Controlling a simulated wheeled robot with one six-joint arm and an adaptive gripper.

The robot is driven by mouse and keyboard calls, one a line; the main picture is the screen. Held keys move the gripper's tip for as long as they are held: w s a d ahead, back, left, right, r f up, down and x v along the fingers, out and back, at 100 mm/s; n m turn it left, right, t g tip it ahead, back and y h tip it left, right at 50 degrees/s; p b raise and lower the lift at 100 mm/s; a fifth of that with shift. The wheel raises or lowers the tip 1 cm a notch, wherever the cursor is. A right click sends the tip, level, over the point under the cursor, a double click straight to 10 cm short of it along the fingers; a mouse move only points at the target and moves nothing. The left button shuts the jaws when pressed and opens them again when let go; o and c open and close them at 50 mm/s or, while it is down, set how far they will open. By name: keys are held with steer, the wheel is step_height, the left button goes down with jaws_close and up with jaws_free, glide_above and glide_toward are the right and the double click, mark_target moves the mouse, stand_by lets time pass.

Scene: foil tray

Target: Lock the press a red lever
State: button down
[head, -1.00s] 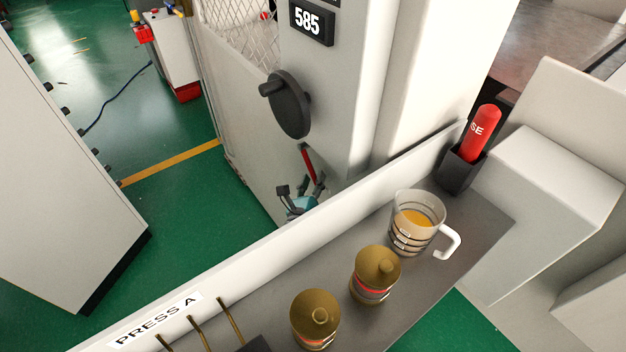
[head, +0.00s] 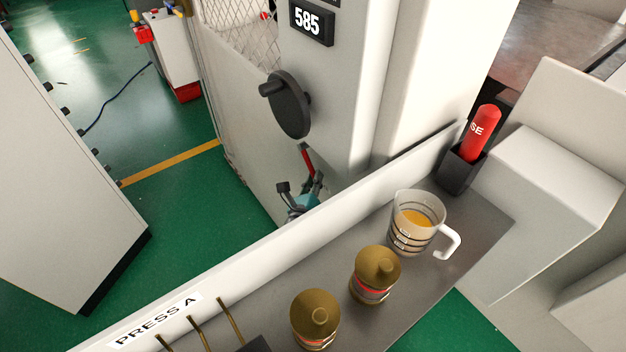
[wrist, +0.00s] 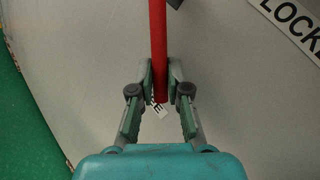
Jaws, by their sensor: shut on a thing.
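The red lever (head: 307,160) shows as a short bar on the side of the pale press, below the black round handle. In the wrist view the lever (wrist: 158,42) is a straight red bar coming down from the top, with its lower end between my fingers. My gripper (wrist: 161,84) is shut on this end, one finger on each side. In the head view my gripper (head: 303,184) is small and partly hidden behind the white ledge. A "LOCKE…" label (wrist: 292,22), cut off by the frame, is on the panel to the lever's right. A smaller label behind the fingers is mostly covered.
The black round handle (head: 290,104) sticks out above the lever. The white ledge (head: 250,255) marked "PRESS A" runs in front.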

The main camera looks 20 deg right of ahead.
steer(key=shift+s+d+r+n, duration=0.1)
steer(key=shift+s+r+n, duration=0.1)
steer(key=shift+r+n, duration=0.1)
steer(key=c, duration=1.1)
jaws_free()
steer(key=shift+c, duration=0.2)
steer(key=shift+f, duration=0.1)
